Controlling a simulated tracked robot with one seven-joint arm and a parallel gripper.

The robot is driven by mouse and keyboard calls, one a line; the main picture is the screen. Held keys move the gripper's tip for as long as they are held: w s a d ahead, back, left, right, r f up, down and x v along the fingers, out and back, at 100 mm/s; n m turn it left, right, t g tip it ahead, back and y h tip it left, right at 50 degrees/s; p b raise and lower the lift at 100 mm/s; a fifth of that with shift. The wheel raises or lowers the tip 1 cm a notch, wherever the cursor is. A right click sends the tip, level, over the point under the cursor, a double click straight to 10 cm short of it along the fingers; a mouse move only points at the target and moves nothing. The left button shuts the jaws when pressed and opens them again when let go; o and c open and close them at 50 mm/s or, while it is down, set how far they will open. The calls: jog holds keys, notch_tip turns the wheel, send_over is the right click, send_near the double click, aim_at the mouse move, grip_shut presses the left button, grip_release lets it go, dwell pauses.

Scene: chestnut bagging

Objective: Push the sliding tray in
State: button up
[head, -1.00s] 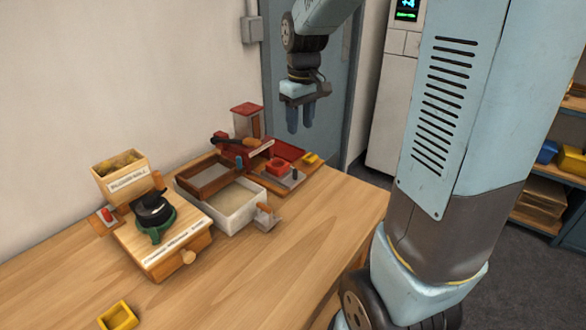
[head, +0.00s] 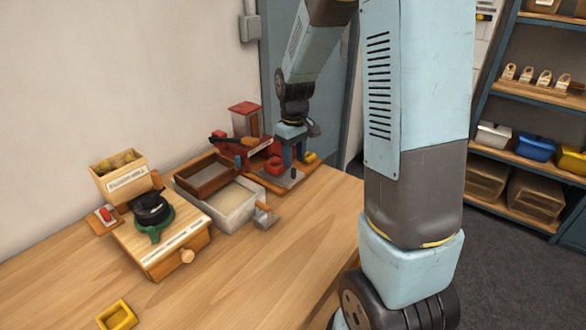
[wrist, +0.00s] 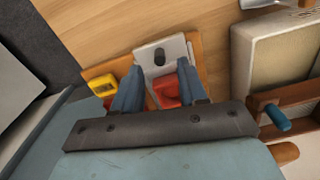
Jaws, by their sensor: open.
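The sliding tray (head: 282,182) looks like a pale grey plate with a dark knob on its front end and a red ring-shaped piece behind. It lies on the wooden base of the red press at the back of the table. It also shows in the wrist view (wrist: 178,48), extending past the base's edge. My gripper (head: 293,164) is open and points down just over the tray. In the wrist view my gripper (wrist: 159,68) has its fingers on either side of the red piece (wrist: 168,90), with the knob beyond the fingertips. I cannot tell whether the fingers touch the tray.
A yellow block (head: 310,157) sits close on the right of the tray. A sand-filled pale box (head: 240,214) with a wooden frame (head: 207,178) stands left of it. A scoring machine (head: 165,240) is further left. The table's front right is clear.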

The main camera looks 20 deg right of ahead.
jog(key=shift+f, duration=2.15)
jog(key=shift+c, duration=0.4)
grip_shut()
